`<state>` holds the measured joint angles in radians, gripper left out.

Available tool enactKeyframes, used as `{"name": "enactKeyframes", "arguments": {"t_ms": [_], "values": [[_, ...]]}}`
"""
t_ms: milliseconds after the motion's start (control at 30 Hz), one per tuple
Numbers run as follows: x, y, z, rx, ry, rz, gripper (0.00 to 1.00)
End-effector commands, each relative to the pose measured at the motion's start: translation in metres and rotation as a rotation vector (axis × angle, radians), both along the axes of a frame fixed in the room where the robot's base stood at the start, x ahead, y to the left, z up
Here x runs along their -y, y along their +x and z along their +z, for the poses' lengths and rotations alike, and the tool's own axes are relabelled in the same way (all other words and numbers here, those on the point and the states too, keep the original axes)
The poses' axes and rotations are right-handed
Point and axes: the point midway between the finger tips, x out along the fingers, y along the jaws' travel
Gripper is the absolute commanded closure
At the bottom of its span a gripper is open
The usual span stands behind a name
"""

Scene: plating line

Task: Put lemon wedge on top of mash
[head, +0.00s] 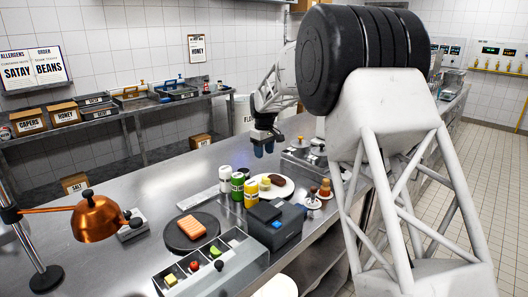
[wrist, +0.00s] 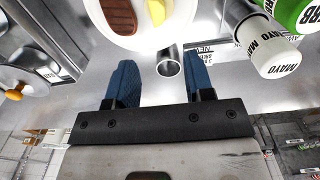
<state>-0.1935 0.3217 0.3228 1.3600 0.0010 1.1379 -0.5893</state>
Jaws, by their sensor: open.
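My gripper (wrist: 155,75) is open and empty, with its two blue fingers apart. In the head view my gripper (head: 264,148) hangs over the counter behind the plate. The white plate (wrist: 92,25) lies beyond my fingertips in the wrist view; it also shows in the head view (head: 285,193). In the head view the plate's yellow food (head: 265,183) sits beside the brown piece.
A small metal cylinder (wrist: 169,63) stands between my fingers and the plate in the wrist view. White, green and yellow bottles (head: 238,190) crowd the plate's left side. A dark box (head: 275,222), a food tray (head: 212,270) and a copper lamp (head: 97,217) stand nearer.

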Motion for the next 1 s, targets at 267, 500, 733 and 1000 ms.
{"name": "enactKeyframes", "arguments": {"t_ms": [267,500,733,1000], "values": [[0.0,0.0,0.0,0.0,0.0,0.0,0.52],[0.003,-0.006,0.005,0.002,0.001,-0.008,0.52],[0.02,-0.035,0.028,0.017,0.003,-0.053,0.52],[0.052,-0.101,0.066,0.042,0.008,-0.145,0.52]]}}
